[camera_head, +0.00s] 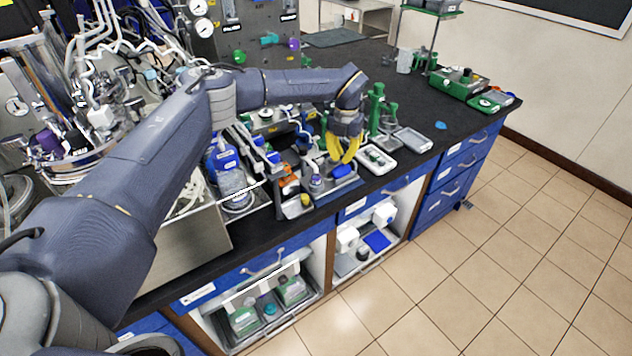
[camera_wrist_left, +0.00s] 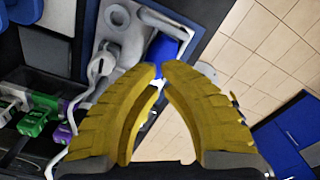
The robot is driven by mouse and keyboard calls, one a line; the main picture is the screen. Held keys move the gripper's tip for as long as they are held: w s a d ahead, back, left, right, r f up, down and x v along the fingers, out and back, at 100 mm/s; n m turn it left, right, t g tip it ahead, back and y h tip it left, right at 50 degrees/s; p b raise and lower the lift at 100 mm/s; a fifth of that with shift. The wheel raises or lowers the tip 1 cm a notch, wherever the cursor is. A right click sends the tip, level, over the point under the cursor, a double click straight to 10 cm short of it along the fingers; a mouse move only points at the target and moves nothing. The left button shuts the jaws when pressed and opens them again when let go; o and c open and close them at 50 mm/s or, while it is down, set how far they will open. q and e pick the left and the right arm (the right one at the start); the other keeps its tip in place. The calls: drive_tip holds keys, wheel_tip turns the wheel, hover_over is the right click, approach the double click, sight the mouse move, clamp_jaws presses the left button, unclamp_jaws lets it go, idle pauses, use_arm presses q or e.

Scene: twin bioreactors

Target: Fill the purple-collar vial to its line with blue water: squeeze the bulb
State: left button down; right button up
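My left gripper (camera_head: 342,160) has yellow fingers and points down over the bench front. In the left wrist view its fingertips (camera_wrist_left: 160,67) nearly meet, with a narrow gap. I cannot tell whether anything is between them. A blue piece (camera_head: 343,171) lies just under the fingers; a blue patch (camera_wrist_left: 166,50) shows past the tips in the wrist view. A small vessel with a purple-blue top (camera_head: 317,182) stands left of the fingers; I cannot tell if it is the purple-collar vial. The bulb and any fill line cannot be made out. My right gripper is not in view.
A blue-labelled bottle (camera_head: 233,182) stands left of the gripper. Green stands (camera_head: 377,112) and a pale tray (camera_head: 412,140) are to its right. Dense glassware and tubing fill the left back.

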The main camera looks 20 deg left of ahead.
use_arm(q)
drive_tip(key=shift+r, duration=0.1)
drive_tip(key=shift+r, duration=2.4)
